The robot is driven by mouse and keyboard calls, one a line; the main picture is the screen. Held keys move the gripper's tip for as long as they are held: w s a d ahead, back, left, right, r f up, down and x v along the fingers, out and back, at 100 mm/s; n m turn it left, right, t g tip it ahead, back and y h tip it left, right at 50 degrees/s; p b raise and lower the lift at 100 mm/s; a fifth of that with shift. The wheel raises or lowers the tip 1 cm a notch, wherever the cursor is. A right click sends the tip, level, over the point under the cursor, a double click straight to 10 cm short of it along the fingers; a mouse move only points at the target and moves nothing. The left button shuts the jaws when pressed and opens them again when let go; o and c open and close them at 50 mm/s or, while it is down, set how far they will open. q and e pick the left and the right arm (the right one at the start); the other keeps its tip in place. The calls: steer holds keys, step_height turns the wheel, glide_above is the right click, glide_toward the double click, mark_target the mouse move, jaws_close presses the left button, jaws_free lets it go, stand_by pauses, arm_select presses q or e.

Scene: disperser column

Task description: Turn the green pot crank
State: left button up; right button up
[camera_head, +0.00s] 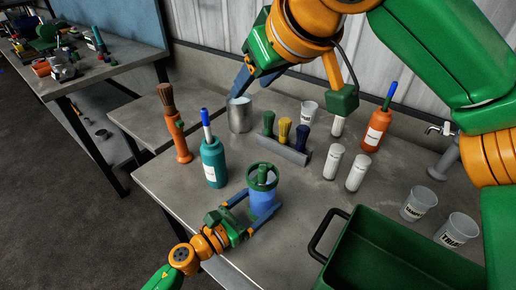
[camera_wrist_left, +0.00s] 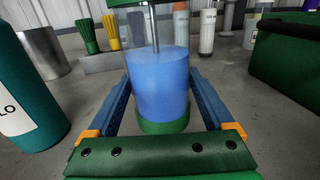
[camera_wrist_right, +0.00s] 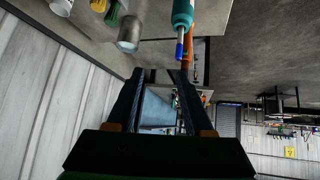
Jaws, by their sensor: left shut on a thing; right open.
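The blue pot (camera_head: 263,200) stands on the grey table, with a green crank (camera_head: 262,174) on top. My left gripper (camera_head: 252,207) is shut on the pot's body, one finger on each side. My right gripper (camera_head: 240,82) is open and empty, behind and above the pot, near a metal cup (camera_head: 240,116). In the right wrist view nothing is between its fingers (camera_wrist_right: 157,85).
A teal bottle (camera_head: 214,163) and an orange brush holder (camera_head: 179,142) stand left of the pot. A rack of coloured brushes (camera_head: 285,150) is behind it, with white containers (camera_head: 333,161) to its right. A green crate (camera_head: 395,255) takes the front right.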

mark_target(264, 168)
steer(key=s+d+f+n+g+h, duration=0.1)
steer(key=s+d+f+n+g, duration=0.1)
steer(key=s+d+f+g, duration=0.4)
steer(key=shift+t, duration=0.7)
steer(key=x, duration=0.5)
steer(key=a+x, duration=0.1)
steer(key=x, duration=0.4)
steer(key=shift+s+a+f, duration=0.1)
steer(key=shift+a+f, duration=0.05)
steer(key=shift+a, duration=0.15)
jaws_close()
